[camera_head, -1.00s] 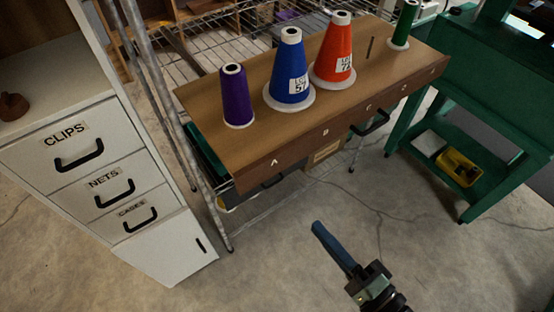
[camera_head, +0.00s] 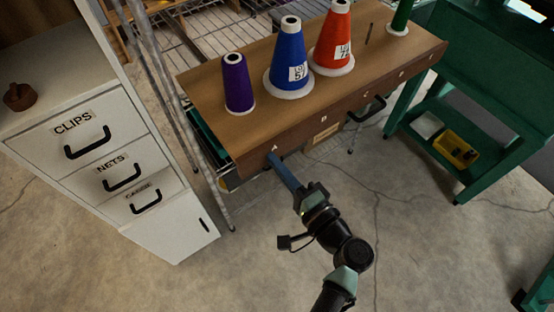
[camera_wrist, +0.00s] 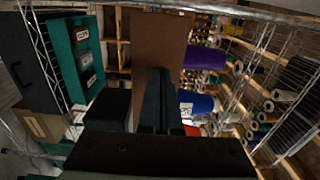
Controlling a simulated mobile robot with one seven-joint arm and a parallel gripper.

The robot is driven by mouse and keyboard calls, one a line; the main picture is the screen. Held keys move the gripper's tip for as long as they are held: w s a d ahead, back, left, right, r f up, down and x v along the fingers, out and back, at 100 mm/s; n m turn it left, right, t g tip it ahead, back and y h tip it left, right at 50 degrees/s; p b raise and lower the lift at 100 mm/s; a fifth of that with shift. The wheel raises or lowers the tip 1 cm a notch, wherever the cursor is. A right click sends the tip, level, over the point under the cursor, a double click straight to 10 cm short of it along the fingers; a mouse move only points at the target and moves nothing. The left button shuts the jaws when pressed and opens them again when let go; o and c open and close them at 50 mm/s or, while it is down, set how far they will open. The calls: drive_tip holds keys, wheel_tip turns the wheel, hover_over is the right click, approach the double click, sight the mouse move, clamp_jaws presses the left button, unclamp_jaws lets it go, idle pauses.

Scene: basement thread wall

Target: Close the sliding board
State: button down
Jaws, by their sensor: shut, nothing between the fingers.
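The sliding board (camera_head: 268,112) is a brown wooden plank extending forward from a wire rack, with letters along its front edge. It carries a purple cone (camera_head: 238,84), a blue cone (camera_head: 288,62), an orange-red cone (camera_head: 333,40) and a green cone (camera_head: 401,16). My gripper (camera_head: 274,161) is shut and empty, its blue fingers at the board's front edge by the letter A. I cannot tell whether they touch it. In the wrist view, the shut fingers (camera_wrist: 156,95) point at the board (camera_wrist: 160,45), with the purple cone (camera_wrist: 205,58) to its right.
A white drawer cabinet (camera_head: 165,225) stands at the left. A green cart (camera_head: 470,135) stands at the right. A black handle (camera_head: 367,110) shows below the board's front edge. The concrete floor (camera_head: 440,250) in front is clear.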

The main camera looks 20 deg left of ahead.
sight(220, 94)
drive_tip(key=shift+w+a, duration=0.1)
idle(0.3)
drive_tip(key=b+x, duration=1.2)
drive_tip(key=x, duration=1)
drive_tip(key=shift+w+a+f, duration=0.1)
drive_tip(key=shift+a+f, duration=0.05)
drive_tip(key=shift+a, duration=0.15)
drive_tip(key=shift+w+a+b, duration=0.3)
drive_tip(key=shift+a+b, duration=0.05)
drive_tip(key=shift+a, duration=0.15)
drive_tip(key=shift+r, duration=0.4)
